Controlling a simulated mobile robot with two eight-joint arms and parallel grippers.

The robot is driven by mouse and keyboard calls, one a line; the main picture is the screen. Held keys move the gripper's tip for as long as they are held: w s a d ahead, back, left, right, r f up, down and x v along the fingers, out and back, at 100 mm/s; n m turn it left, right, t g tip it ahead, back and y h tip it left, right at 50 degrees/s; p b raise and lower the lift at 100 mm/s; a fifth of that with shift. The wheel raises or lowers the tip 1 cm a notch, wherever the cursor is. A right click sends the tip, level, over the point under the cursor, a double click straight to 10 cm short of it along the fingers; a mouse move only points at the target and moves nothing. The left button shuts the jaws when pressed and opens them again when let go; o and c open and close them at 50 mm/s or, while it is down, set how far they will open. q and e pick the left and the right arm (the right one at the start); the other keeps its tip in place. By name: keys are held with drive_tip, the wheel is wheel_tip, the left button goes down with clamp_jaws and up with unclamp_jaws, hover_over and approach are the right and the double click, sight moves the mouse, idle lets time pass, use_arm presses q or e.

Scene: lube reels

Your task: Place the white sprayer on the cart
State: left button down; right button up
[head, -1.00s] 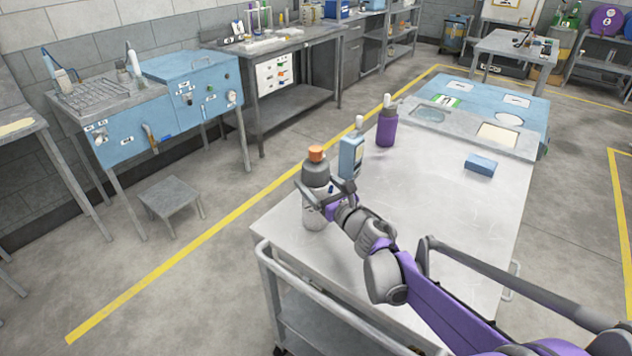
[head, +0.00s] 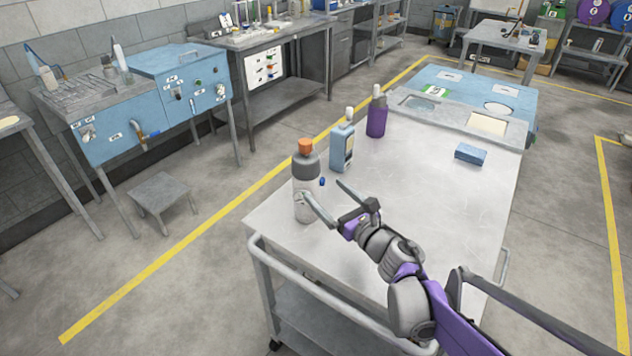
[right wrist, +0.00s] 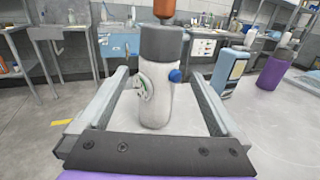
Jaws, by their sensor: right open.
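The white sprayer (head: 305,200), a white bottle with a grey shoulder and an orange cap, stands upright on the top of the cart (head: 400,215) near its left edge. My right gripper (head: 322,188) is open, just to the right of the sprayer, with its fingers pointing towards it. In the right wrist view the sprayer (right wrist: 157,100) stands ahead, framed by the two spread fingers, with a blue knob on its side. The cap's top is cut off there. My left gripper is not in view.
Behind the sprayer on the cart stand a light blue bottle (head: 342,148) and a purple bottle (head: 377,115). A blue block (head: 470,154) lies to the right. A blue panel with recesses (head: 480,95) is at the far end. The cart's middle is bare.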

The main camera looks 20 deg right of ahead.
drive_tip(key=shift+v, duration=1.3)
